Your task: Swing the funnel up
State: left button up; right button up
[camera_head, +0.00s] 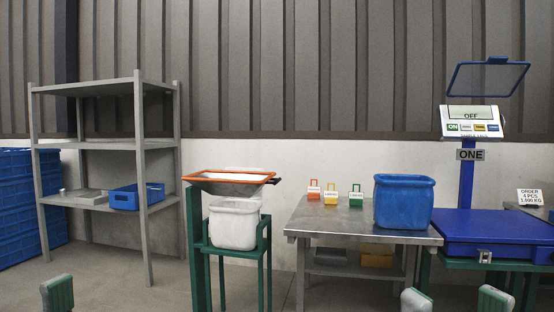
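The funnel (227,187) has an orange rim and a pale inside. It lies nearly level, slightly tilted, over a white bin (235,226) on a green stand (195,245), left of the steel table. A dark piece shows at the rim's right end. Of my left gripper, only one finger (57,293) shows at the bottom left edge, well short of the stand. My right gripper (455,300) shows two fingertips apart at the bottom right, empty, in front of the table and scale. Neither gripper touches the funnel.
The steel table (335,225) holds a blue bin (403,203) and three small tagged blocks. A blue scale (500,227) stands at the right. A grey shelf (138,190) with a blue box stands left, with blue crates (30,205) beyond. Floor before the stand looks clear.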

aim_at(241, 184)
jog(key=i+l, duration=0.1)
jog(key=i, duration=0.4)
jog(key=i+l, duration=0.1)
jog(key=i, duration=0.45)
jog(key=i+l, duration=0.1)
jog(key=i, duration=0.45)
jog(key=i+l+u, duration=0.1)
jog(key=i, duration=0.4)
